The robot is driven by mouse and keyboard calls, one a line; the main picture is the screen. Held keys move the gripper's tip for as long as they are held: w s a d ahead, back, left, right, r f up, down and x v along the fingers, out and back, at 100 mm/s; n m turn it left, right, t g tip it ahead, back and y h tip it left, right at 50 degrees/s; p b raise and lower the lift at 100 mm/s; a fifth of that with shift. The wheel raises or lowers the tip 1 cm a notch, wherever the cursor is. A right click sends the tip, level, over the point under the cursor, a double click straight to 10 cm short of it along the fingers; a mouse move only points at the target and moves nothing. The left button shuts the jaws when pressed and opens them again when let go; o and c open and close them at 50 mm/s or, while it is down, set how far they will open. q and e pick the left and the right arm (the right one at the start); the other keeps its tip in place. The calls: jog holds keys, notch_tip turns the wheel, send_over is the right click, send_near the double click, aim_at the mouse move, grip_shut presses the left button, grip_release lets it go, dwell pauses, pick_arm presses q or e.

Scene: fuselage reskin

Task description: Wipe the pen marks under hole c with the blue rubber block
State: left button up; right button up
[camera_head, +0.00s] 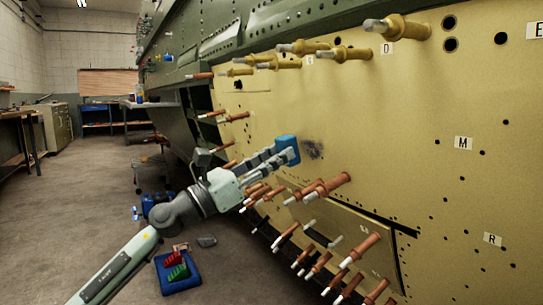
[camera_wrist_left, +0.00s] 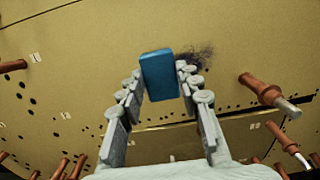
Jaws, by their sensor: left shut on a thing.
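My left gripper (camera_head: 286,155) is shut on the blue rubber block (camera_head: 287,145) in front of the yellow fuselage panel (camera_head: 400,130). The block also shows upright between the fingertips in the left wrist view (camera_wrist_left: 159,75). Dark smudged pen marks (camera_head: 312,149) are on the panel just right of the block. In the left wrist view the pen marks (camera_wrist_left: 198,54) show behind and right of the block, partly hidden by it. I cannot tell whether the block touches the panel. Hole c cannot be made out by its label. My right gripper is not in view.
Copper-coloured pins (camera_head: 327,186) stick out of the panel below and right of the gripper. Yellow pins (camera_head: 345,53) stick out along the top. A blue tray (camera_head: 178,283) with red and green things lies on the floor.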

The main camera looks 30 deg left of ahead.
pick_arm(q)
jog(key=shift+p+x, duration=0.55)
jog(key=shift+x, duration=0.35)
dwell(0.4)
